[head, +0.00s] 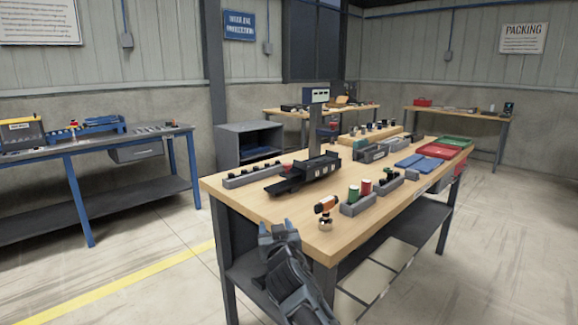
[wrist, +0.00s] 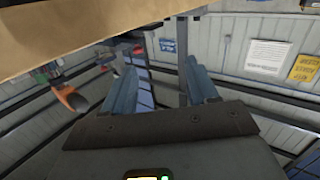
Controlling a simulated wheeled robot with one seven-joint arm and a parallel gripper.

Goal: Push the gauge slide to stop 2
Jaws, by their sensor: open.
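No part in view is clearly readable as the gauge slide or stop 2. A long dark fixture (head: 303,176) with small pale marks on its side lies on the wooden table; it may be the gauge, but I cannot tell. A blue fixture (head: 98,124) with a red knob (head: 73,123) stands on the left bench; its part is also unclear. My gripper (head: 279,230) is open and empty at the near end of the wooden table, apart from both fixtures. In the wrist view its two blue-grey fingers (wrist: 161,85) are spread, with nothing between them.
An orange-and-black tool (head: 326,205) stands near the wooden table's (head: 262,207) near edge, close to my gripper. Green and red cylinders sit in a grey holder (head: 356,208). A grey strip (head: 250,178) lies at the back left. The floor left of the table is clear.

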